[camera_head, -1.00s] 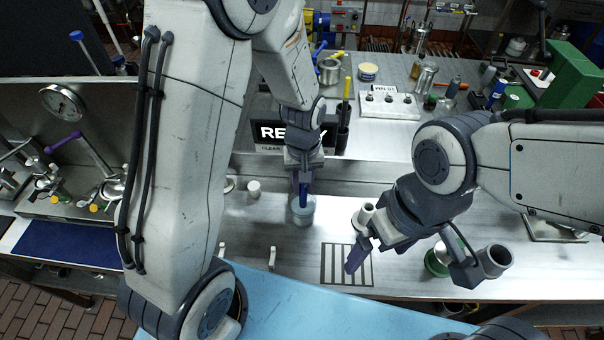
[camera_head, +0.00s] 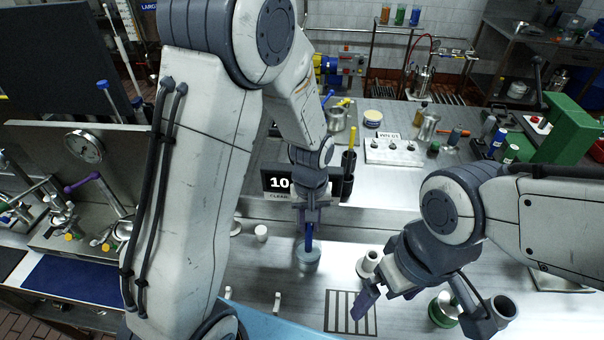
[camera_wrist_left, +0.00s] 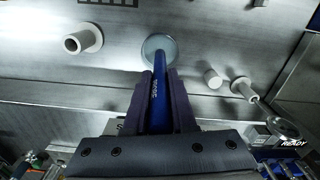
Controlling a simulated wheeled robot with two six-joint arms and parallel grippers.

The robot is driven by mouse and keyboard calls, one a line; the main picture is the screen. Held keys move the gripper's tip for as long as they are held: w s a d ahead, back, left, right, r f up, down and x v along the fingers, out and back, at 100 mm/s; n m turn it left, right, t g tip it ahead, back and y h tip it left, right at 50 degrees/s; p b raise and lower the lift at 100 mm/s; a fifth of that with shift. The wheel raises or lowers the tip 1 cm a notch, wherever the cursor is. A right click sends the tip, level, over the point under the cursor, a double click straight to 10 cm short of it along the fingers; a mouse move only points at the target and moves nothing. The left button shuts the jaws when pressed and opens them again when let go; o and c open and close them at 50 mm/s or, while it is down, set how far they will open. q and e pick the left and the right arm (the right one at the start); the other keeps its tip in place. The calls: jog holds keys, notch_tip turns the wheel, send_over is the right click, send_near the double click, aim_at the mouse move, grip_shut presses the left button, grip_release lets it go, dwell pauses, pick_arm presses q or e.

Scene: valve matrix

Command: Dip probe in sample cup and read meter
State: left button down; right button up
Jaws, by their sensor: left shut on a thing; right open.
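My left gripper (camera_head: 309,213) is shut on a blue probe (camera_head: 309,232), which points down. The probe's lower end is at the pale blue sample cup (camera_head: 307,259) on the metal bench; its tip is hidden. In the left wrist view the blue probe (camera_wrist_left: 160,92) lies between both fingers and meets the round cup (camera_wrist_left: 158,45). The black meter (camera_head: 277,183) stands behind, partly covered by my left arm; "10" and "CLEAR" show, and any further digits are hidden. My right gripper (camera_head: 422,311) is open and empty above the bench at right.
A white hollow holder (camera_head: 369,264) stands between the cup and my right gripper. A striped grid (camera_head: 350,312) lies in front. A small white cylinder (camera_head: 261,233) stands left of the cup. A black holder (camera_head: 347,176) with a yellow-topped tool stands beside the meter.

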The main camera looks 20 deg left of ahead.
pick_arm(q)
jog(key=shift+r+p, duration=1.85)
jog(key=shift+r, duration=0.6)
notch_tip(320, 180, up, 3)
jog(key=p, duration=0.3)
